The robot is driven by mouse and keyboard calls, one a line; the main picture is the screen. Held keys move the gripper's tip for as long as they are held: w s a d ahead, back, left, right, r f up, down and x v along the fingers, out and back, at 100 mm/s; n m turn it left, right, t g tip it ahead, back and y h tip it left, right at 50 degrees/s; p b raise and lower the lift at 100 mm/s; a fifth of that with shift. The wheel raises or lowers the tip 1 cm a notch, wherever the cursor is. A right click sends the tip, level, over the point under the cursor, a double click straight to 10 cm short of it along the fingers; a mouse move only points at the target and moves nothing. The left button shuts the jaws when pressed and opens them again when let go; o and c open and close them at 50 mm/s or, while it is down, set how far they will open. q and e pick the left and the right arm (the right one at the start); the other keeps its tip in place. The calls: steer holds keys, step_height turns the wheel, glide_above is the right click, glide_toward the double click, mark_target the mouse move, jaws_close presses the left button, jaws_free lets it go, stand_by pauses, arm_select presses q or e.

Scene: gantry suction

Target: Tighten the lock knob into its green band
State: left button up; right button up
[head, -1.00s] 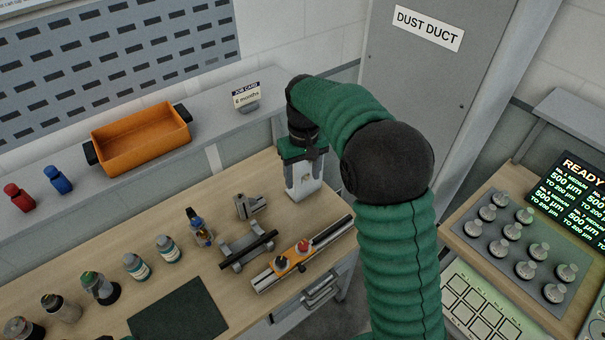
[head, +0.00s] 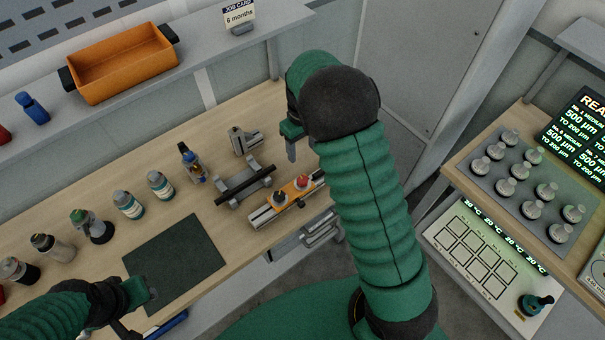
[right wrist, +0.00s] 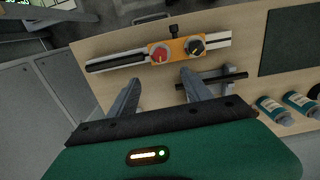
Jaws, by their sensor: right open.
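An orange block (head: 293,194) sits on a pale metal rail (head: 262,216) at the bench's front edge. It carries a red knob (head: 303,183) and a black knob (head: 279,200). The right wrist view shows the red knob (right wrist: 160,53), the black knob (right wrist: 195,47) and a small black screw (right wrist: 174,31) on the block's edge. I cannot make out a green band. My right gripper (right wrist: 160,79) is open and empty, its fingers pointing toward the block but apart from it. In the head view my right arm partly hides it. My left gripper (head: 138,292) is low at the left; its fingers are unclear.
A black bar on grey supports (head: 245,186) and a grey metal fixture (head: 244,141) stand behind the rail. Several bottles (head: 129,204) line the bench beside a dark mat (head: 176,262). An orange bin (head: 122,64) is on the shelf. A knob panel (head: 520,190) is at right.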

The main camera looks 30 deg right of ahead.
mark_target(303, 179)
steer(key=f+p, duration=0.1)
steer(key=f, duration=0.4)
steer(key=f+p, duration=0.1)
steer(key=f, duration=0.4)
steer(key=f+p, duration=0.1)
steer(key=f, duration=0.4)
steer(key=shift+s, duration=0.25)
steer(key=shift+c, duration=0.4)
jaws_close()
